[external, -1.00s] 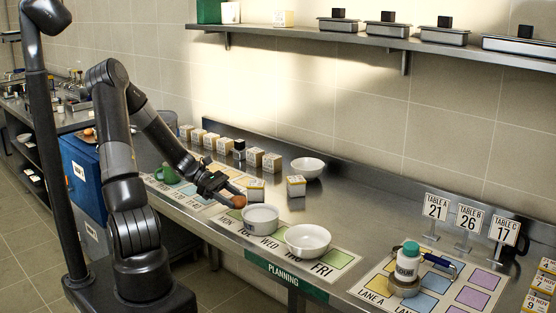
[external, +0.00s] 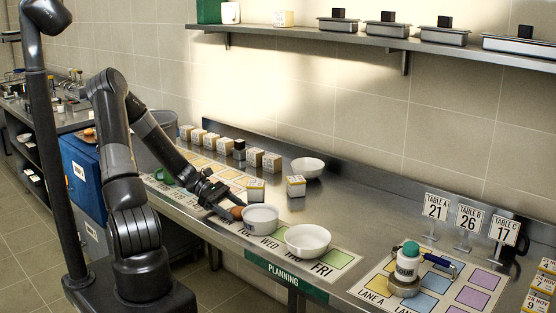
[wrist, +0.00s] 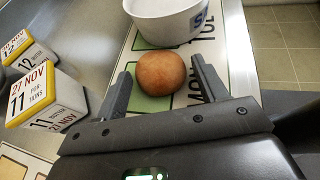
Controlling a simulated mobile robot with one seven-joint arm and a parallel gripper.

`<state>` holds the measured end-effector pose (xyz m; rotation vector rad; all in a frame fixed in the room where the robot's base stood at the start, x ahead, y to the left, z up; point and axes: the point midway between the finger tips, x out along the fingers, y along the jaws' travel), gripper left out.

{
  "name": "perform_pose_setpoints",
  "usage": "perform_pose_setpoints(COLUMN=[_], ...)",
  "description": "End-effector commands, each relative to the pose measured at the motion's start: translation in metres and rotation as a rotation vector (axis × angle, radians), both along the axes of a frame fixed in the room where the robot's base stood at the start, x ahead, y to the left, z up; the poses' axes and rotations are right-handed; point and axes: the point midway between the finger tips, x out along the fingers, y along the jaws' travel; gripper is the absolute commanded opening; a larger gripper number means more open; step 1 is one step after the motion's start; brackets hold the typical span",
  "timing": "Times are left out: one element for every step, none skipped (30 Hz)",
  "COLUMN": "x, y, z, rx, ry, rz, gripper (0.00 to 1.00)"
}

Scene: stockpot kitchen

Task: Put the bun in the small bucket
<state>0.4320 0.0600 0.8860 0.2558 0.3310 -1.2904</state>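The bun (external: 237,212) is round and brown and lies on the printed planning mat, close to the white bucket. In the wrist view the bun (wrist: 161,72) sits between the tips of my gripper (wrist: 162,84), with a gap showing on both sides. My gripper (external: 226,208) is open and low over the mat. The small bucket (external: 260,219) is white and round and stands just right of the bun. In the wrist view the bucket (wrist: 165,22) shows beyond the bun, with a blue letter on its side; its top is cut off.
A white bowl (external: 307,242) stands right of the bucket, and another bowl (external: 307,167) stands near the wall. Date-marked boxes (external: 255,190) stand behind the gripper; two show left in the wrist view (wrist: 45,97). A green mug (external: 166,175) is at left.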

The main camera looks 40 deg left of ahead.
Motion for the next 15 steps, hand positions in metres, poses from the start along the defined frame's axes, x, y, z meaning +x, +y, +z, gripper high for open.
perform_pose_setpoints(x=[0.0, 0.0, 0.0, 0.0, 0.0, 0.0, 0.0, 0.0, 0.0, 0.0, 0.0, -0.001, -0.002, -0.002, -0.004], y=[0.0, 0.0, 0.0, 0.0, 0.0, 0.0, 0.0, 0.0, 0.0, 0.001, 0.003, 0.006, 0.009, 0.013, 0.019], z=[0.0, 0.0, 0.0, 0.0, 0.0, 0.0, 0.0, 0.0, 0.001, 0.001, 0.002, 0.003, 0.004, 0.006, 0.008], rx=[0.0, 0.0, 0.0, 0.0, 0.0, 0.0, 0.0, 0.0, 0.0, 0.001, 0.001, 0.002, 0.003, 0.004, 0.003], ry=[0.0, 0.0, 0.0, 0.0, 0.0, 0.0, 0.0, 0.0, 0.0, 0.0, 0.0, 0.0, 0.0, -0.002, -0.001], rz=[0.0, 0.0, 0.0, 0.0, 0.0, 0.0, 0.0, 0.0, 0.0, 0.001, 0.001, 0.002, 0.003, 0.003, 0.005], gripper=[0.7, 0.72, 0.72, 0.72, 0.72, 0.72, 0.72, 0.72, 0.72, 0.72, 0.72, 0.72, 0.72, 0.72, 0.72])
